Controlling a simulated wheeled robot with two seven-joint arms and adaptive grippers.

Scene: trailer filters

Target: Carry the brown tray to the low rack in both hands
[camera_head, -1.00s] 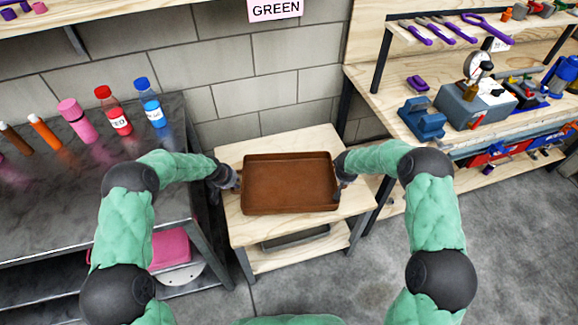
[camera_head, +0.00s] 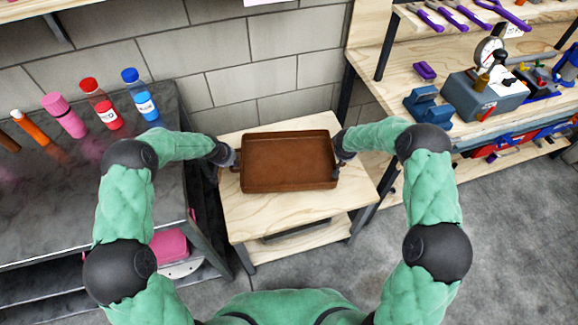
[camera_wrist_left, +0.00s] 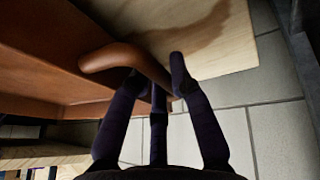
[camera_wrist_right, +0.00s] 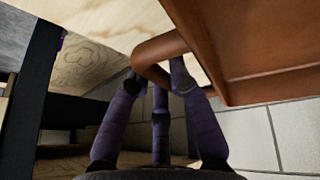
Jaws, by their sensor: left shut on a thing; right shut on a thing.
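The brown tray (camera_head: 288,162) is a shallow rectangular pan, level and empty, over the top of a low wooden rack (camera_head: 275,216). I cannot tell whether it rests on the wood or hangs just above it. My left gripper (camera_head: 234,166) is shut on the handle at the tray's left end; that curved handle (camera_wrist_left: 112,57) shows between the fingers in the left wrist view. My right gripper (camera_head: 341,166) is shut on the handle at the right end, and this handle (camera_wrist_right: 158,50) shows in the right wrist view. The fingertips are partly hidden behind the handles.
A dark metal table (camera_head: 130,185) with several bottles, including a red one (camera_head: 103,108) and a blue one (camera_head: 142,98), stands left. A wooden workbench (camera_head: 395,85) with tools stands right. A block wall (camera_head: 270,75) is close behind the rack. Grey floor is clear at the lower right.

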